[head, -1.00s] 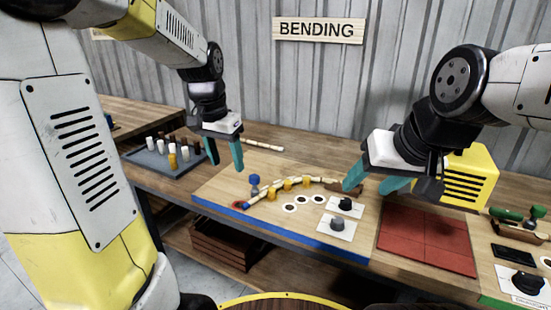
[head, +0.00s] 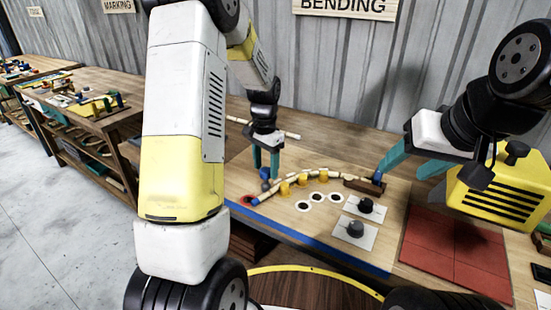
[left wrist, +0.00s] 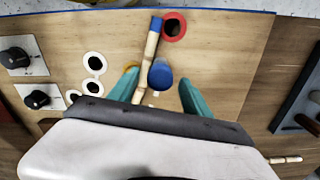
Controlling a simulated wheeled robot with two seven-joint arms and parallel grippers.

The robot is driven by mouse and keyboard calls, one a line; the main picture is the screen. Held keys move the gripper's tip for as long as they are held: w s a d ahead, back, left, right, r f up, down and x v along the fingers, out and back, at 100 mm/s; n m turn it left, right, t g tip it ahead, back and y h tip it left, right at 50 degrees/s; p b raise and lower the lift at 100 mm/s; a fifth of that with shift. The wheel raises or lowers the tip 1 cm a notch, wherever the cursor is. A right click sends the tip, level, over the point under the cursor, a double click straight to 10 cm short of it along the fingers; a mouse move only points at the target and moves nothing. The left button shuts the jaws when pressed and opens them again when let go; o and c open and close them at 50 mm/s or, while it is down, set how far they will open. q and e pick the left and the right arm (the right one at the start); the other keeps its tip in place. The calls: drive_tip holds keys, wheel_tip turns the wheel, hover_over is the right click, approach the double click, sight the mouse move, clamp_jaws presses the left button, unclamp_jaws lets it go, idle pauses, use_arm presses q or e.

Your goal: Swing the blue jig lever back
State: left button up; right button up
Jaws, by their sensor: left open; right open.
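The blue jig lever shows as a round blue knob (head: 265,174) at the left end of the bending board; its knob is also seen from above in the left wrist view (left wrist: 160,76). My left gripper (head: 267,164) is open, pointing down, with a teal finger on either side of the knob. Beside the lever runs a pale rattan cane (head: 318,173), curved along several yellow pegs (head: 302,180). Its left end is blue, near a red ring (head: 247,200). My right gripper (head: 409,167) is open and empty near the cane's right end.
A brown block (head: 364,186) and another blue piece (head: 377,176) are at the cane's right end. Black knobs on white plates (head: 355,229) and dark round holes lie in front. A red mat (head: 455,250) and yellow machine (head: 497,190) stand to the right.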

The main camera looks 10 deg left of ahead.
use_arm(q)
drive_tip(key=shift+f, duration=0.45)
clamp_jaws()
idle(1.1)
